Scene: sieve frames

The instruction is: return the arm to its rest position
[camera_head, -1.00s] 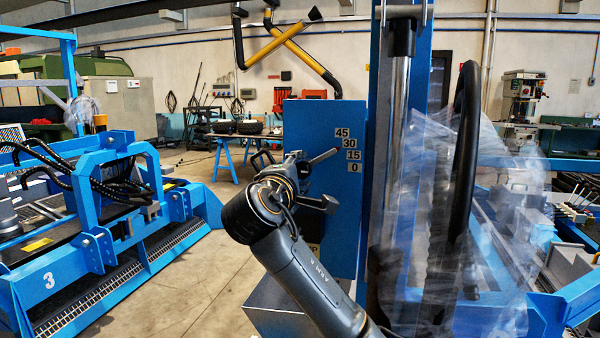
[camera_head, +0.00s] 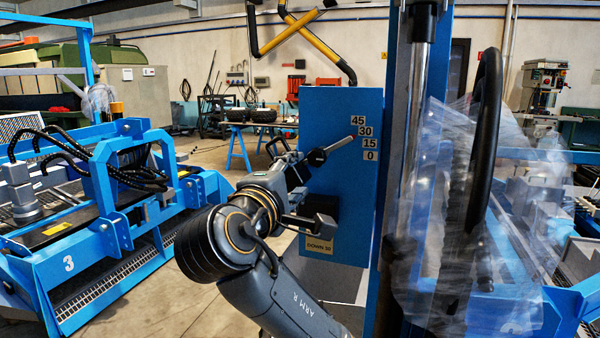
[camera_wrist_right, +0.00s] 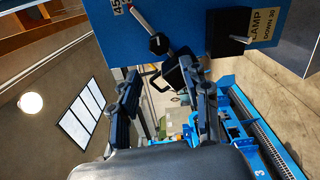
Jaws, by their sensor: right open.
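My right arm comes in from the bottom of the head view, and its gripper (camera_head: 288,158) is in front of the blue panel (camera_head: 338,115), partly hidden by its own wrist. My left gripper is in neither view.
A black clamp block (camera_head: 320,208) with a metal rod sits low on the panel, close to my right wrist. A blue machine frame (camera_head: 120,275) marked 3 stands at left. A plastic-wrapped post with a black wheel (camera_head: 487,140) stands at right. Open floor (camera_head: 185,310) lies between.

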